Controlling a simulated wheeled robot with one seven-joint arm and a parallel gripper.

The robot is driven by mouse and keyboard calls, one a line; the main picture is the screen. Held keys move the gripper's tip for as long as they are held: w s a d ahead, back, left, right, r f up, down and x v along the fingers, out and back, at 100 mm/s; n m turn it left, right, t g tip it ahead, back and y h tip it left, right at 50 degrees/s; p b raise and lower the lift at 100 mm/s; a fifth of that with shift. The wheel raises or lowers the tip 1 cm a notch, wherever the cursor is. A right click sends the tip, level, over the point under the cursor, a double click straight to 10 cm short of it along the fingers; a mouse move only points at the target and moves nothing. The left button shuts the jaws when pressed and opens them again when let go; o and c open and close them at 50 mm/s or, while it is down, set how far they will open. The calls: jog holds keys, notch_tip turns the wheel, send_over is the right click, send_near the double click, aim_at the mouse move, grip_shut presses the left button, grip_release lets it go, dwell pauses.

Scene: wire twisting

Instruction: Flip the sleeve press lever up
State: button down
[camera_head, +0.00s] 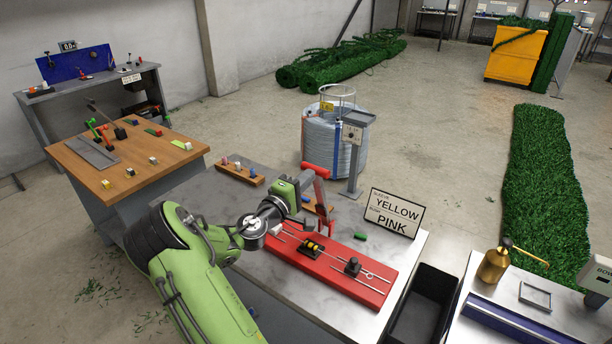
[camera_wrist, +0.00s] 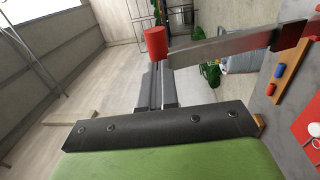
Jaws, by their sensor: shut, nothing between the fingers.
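The sleeve press lever shows in the wrist view as a flat metal bar (camera_wrist: 225,45) with a red cylindrical knob (camera_wrist: 156,42) at its left end and a dark part at its right end. In the head view, red parts (camera_head: 317,171) of the press stand just right of my gripper, above the red board (camera_head: 365,285). My gripper (camera_wrist: 159,68) is shut and empty. Its fingertips are right at the red knob; I cannot tell whether they touch it. My gripper and wrist hide part of the press in the head view.
A yellow sleeve piece (camera_head: 312,246) and a wire lie on the red board. A sign reading YELLOW PINK (camera_head: 394,212) stands behind it. A black bin (camera_head: 420,305) is at the right table edge. Wooden racks (camera_head: 241,173) stand at the back of the grey table.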

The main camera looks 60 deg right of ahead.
jog(key=d, duration=0.2)
jog(key=d+r+p, duration=0.1)
jog(key=s+d+r, duration=0.1)
jog(key=d, duration=0.1)
jog(key=shift+d+p, duration=0.35)
jog(key=shift+p, duration=0.05)
jog(key=shift+r, duration=0.3)
